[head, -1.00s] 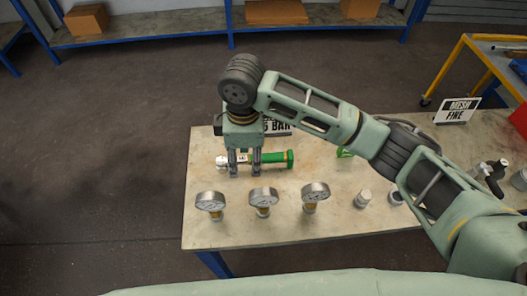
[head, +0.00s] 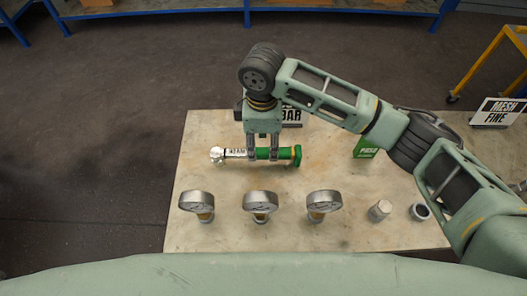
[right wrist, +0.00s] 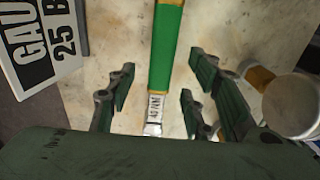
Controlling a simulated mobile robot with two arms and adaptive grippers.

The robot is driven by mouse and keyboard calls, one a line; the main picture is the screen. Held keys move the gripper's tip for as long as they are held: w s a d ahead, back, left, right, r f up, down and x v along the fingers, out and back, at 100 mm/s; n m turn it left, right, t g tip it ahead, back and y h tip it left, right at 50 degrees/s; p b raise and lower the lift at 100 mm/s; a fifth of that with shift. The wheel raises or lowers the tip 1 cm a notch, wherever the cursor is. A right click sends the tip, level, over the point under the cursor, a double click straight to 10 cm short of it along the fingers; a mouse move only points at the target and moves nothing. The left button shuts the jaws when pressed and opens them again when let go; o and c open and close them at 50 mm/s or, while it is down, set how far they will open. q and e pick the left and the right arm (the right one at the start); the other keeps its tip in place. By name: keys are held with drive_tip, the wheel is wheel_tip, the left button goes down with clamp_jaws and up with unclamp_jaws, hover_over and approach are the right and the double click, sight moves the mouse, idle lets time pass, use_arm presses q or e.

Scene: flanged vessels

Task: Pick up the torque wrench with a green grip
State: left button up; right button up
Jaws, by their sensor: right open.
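The torque wrench (head: 283,153) with a green grip lies across the table, its silver head to the left and its green end to the right. My right gripper (head: 262,157) points down over the middle of the wrench. In the right wrist view the open fingers of my right gripper (right wrist: 158,95) stand on either side of the wrench (right wrist: 166,48), with a gap on both sides. A label shows on its shaft. I cannot tell how far the fingertips are above the table. My left gripper is not in view.
Three pressure gauges (head: 260,203) stand in a row in front of the wrench on the table (head: 225,235). Metal fittings (head: 380,210) are to their right. One gauge (right wrist: 290,104) is close to the fingers.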

sight(263, 151)
drive_tip(key=shift+s+f, duration=0.15)
drive_tip(key=shift+f, duration=0.3)
wheel_tip(263, 151, down, 4)
drive_tip(key=shift+r+p, duration=0.15)
drive_tip(key=shift+p, duration=0.6)
drive_tip(key=shift+f, duration=0.45)
drive_tip(key=shift+r, duration=0.15)
clamp_jaws()
